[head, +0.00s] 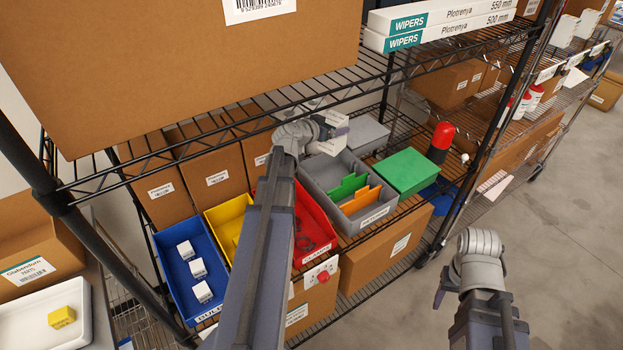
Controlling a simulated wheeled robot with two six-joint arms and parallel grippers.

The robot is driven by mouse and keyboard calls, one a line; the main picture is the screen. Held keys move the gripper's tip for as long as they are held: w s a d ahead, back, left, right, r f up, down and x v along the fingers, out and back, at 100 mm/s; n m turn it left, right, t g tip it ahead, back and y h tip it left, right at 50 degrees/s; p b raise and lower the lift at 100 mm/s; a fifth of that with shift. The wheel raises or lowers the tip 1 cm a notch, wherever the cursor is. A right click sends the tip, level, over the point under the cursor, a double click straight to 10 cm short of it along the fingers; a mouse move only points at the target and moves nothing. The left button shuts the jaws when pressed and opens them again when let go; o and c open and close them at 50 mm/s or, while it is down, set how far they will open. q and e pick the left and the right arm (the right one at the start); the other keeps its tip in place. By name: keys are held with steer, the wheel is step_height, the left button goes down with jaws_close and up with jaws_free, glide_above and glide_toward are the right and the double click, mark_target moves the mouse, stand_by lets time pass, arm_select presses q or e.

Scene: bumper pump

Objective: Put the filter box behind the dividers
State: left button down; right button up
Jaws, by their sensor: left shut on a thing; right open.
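The filter box, a small white box (329,146), is at the back of the grey bin (316,187) on the middle shelf. My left gripper (330,130) is shut on it, with the arm reaching over the red bin. Green dividers (347,187) and orange dividers (361,199) stand in the grey bin; the box is on their far side in the picture. I cannot tell whether the box touches the bin floor. My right gripper (440,296) is open and empty in front of the shelf, over the floor.
A red bin (318,226), a yellow bin (226,218) and a blue bin (180,272) with white boxes stand to the left. A green box (406,171) and a red-topped cylinder (441,140) are to the right. The upper wire shelf with a large carton (190,60) overhangs.

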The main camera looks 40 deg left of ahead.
mark_target(323, 147)
arm_select(q)
steer(key=shift+s+a+f, duration=0.15)
steer(key=shift+a+f, duration=0.05)
steer(key=shift+f, duration=0.05)
arm_select(e)
steer(key=shift+o, duration=0.7)
steer(key=shift+a+f, duration=0.1)
steer(key=shift+f, duration=0.15)
arm_select(q)
steer(key=shift+n+y, duration=0.3)
steer(key=shift+y, duration=0.1)
steer(key=f+b, duration=0.4)
steer(key=b, duration=0.1)
steer(key=f+b, duration=0.2)
steer(key=f, duration=0.1)
steer(key=shift+s+a, duration=0.25)
steer(key=shift+a, duration=0.1)
arm_select(e)
steer(key=o, duration=0.5)
step_height(323, 147, down, 7)
arm_select(q)
step_height(323, 147, down, 6)
steer(key=b, duration=0.7)
steer(key=shift+f, duration=0.2)
arm_select(e)
step_height(323, 147, down, 6)
steer(key=shift+f, duration=0.2)
